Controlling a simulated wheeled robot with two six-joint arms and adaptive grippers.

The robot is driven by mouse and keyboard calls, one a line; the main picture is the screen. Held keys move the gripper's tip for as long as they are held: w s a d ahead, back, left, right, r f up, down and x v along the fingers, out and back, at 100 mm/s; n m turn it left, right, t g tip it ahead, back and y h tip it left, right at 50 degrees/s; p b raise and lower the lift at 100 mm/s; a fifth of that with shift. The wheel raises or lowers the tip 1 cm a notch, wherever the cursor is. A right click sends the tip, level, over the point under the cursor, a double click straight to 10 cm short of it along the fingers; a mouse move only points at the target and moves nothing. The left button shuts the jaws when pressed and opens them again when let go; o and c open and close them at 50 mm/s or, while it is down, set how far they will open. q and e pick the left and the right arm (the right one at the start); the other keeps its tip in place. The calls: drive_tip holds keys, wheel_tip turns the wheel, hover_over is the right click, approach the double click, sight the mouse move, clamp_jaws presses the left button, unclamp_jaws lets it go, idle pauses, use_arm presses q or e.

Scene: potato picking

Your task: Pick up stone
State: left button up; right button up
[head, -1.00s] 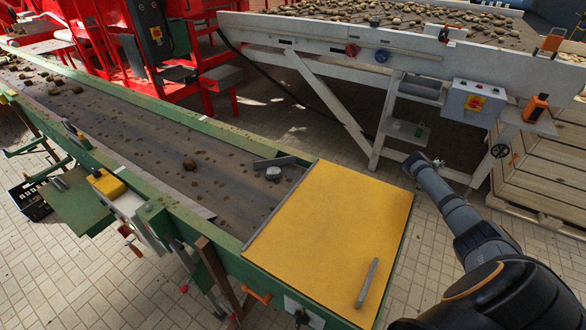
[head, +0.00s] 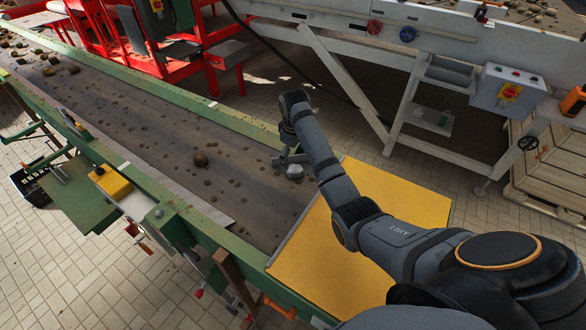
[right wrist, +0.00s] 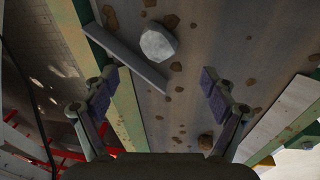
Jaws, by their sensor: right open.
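The stone is a pale grey lump (head: 294,171) lying on the dark conveyor belt (head: 235,180), close to the yellow plate. It also shows in the right wrist view (right wrist: 158,44), above the line between the fingertips. My right gripper (right wrist: 156,84) is open and empty, its fingers spread over the belt and apart from the stone. In the head view my right arm reaches across the yellow plate, with its wrist by the belt's far edge, and the fingers are hard to make out. My left gripper is not in view.
A grey bar (right wrist: 126,54) lies beside the stone, across the belt edge side. A brown potato (head: 201,160) lies farther left on the belt. Green side rails border the belt. The yellow plate (head: 400,190) covers its near end. A white sorting frame stands behind.

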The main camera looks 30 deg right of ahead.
sight(295, 169)
drive_tip(key=f, duration=0.3)
drive_tip(key=shift+w+d, duration=0.1)
drive_tip(key=shift+d, duration=0.1)
drive_tip(key=shift+w+f+p, duration=0.2)
drive_tip(key=shift+f+p, duration=0.15)
drive_tip(key=shift+f, duration=0.3)
drive_tip(key=shift+w+f+p, duration=0.2)
drive_tip(key=shift+f+p, duration=0.1)
drive_tip(key=shift+f, duration=0.3)
drive_tip(key=f, duration=0.3)
drive_tip(key=shift+w+d+f, duration=0.25)
drive_tip(key=shift+d+f, duration=0.05)
drive_tip(key=shift+f, duration=0.05)
drive_tip(key=shift+w+f, duration=0.1)
drive_tip(key=c, duration=1.4)
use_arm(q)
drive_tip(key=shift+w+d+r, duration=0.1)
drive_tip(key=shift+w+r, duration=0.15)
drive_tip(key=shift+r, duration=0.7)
